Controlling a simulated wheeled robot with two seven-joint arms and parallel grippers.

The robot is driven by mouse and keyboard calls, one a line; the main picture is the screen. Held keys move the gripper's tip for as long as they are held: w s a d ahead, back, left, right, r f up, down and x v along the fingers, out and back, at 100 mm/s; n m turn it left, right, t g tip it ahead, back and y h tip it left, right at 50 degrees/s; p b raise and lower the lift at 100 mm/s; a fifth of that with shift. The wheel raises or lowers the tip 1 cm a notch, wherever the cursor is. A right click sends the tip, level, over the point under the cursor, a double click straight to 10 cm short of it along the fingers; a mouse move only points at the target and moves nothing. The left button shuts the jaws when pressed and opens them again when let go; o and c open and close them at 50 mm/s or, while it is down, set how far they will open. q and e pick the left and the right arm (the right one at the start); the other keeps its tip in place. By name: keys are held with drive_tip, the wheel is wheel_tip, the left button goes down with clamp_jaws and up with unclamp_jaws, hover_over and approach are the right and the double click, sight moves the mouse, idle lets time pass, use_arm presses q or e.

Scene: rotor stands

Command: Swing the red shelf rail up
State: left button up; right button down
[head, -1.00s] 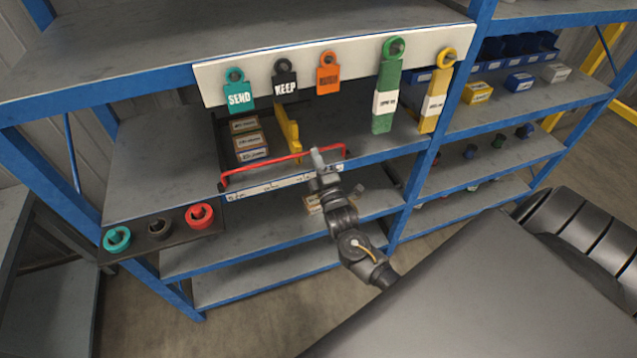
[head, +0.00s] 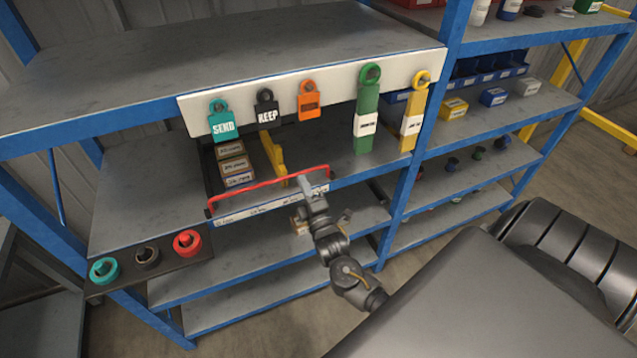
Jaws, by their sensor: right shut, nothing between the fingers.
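The red shelf rail (head: 262,189) is a thin bar along the front edge of the middle shelf, above a white label strip (head: 250,209). Its ends bend down to the shelf edge at left and right. My right gripper (head: 306,185) is at the right part of the rail, its fingers shut and empty. It overlaps the rail in the picture; I cannot tell whether it touches it. My left gripper is not in view.
Small labelled boxes (head: 233,164) and a yellow divider (head: 272,155) stand behind the rail. Coloured tags hang above from a white board (head: 335,90). A dark bracket (head: 172,260) with three coloured rings juts out at lower left. Blue posts (head: 405,188) frame the shelf.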

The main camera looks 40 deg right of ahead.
use_arm(q)
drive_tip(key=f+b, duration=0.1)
drive_tip(key=b, duration=0.2)
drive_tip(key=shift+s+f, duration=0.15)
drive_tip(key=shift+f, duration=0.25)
use_arm(e)
drive_tip(key=s+a+r, duration=0.2)
drive_tip(key=s, duration=0.9)
drive_tip(key=shift+a+r, duration=0.2)
drive_tip(key=shift+a, duration=0.1)
drive_tip(key=shift+w, duration=0.1)
